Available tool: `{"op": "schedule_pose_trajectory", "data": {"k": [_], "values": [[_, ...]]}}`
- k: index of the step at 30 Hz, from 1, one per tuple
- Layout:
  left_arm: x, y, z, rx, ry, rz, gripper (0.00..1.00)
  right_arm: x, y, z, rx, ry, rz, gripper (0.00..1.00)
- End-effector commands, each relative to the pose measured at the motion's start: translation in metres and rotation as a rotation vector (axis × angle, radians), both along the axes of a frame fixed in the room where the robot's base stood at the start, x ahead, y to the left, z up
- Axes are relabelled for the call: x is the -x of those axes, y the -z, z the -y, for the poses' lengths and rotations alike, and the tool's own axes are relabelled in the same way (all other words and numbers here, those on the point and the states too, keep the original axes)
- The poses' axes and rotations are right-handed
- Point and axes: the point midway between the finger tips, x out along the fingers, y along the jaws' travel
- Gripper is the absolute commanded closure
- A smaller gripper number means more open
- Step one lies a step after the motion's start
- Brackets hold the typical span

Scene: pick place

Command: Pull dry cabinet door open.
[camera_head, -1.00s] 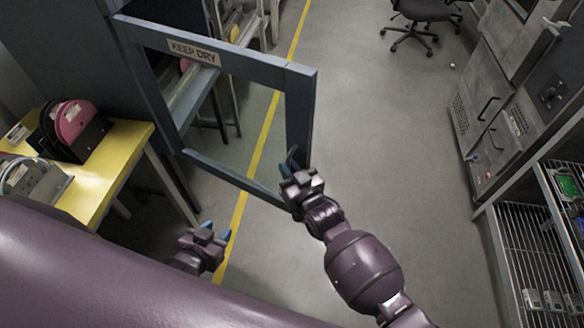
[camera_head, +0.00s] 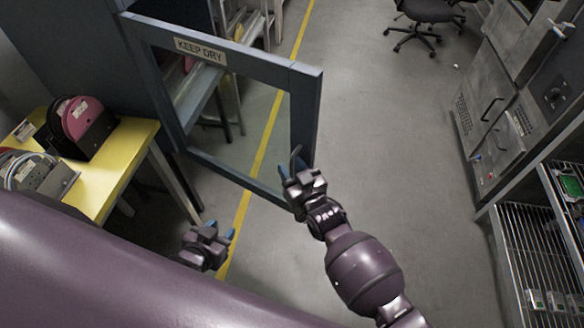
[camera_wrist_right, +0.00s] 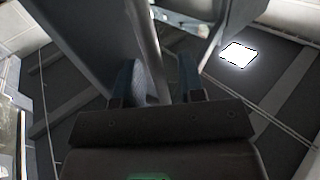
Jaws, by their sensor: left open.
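The dry cabinet door (camera_head: 306,115) is a blue-grey frame with a see-through pane and a "KEEP DRY" label (camera_head: 200,51). It stands swung out from the dark cabinet (camera_head: 62,45) at upper left, over the aisle. My right gripper (camera_head: 293,168) is at the door's free edge, near its lower right corner, by a dark curved handle (camera_head: 294,156). In the right wrist view the blue fingertips (camera_wrist_right: 156,82) stand apart with a grey bar between them; whether they grip it is unclear. My left gripper (camera_head: 222,233) is open and empty, below the door.
A yellow-topped table (camera_head: 112,168) with pink and dark reels (camera_head: 82,118) stands at left, close to the door. Grey machines (camera_head: 500,100) and a wire rack (camera_head: 525,250) line the right side. The floor between is clear; a chair (camera_head: 425,15) stands far back.

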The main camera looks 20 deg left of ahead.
Motion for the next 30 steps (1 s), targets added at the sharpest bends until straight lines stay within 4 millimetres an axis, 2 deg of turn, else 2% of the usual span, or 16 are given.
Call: {"op": "schedule_pose_trajectory", "data": {"k": [11,24,30], "values": [[0.0,-0.001,0.0,0.0,0.0,0.001,0.57,0.007,0.001,0.009,0.001,0.001,-0.004,0.64],[-0.001,-0.005,0.0,0.0,0.0,0.002,0.57,0.058,0.001,0.063,0.0,0.0,-0.003,0.64],[-0.001,-0.005,0.0,0.0,0.0,0.002,0.57,0.071,0.001,0.077,0.0,0.0,-0.001,0.64]]}}
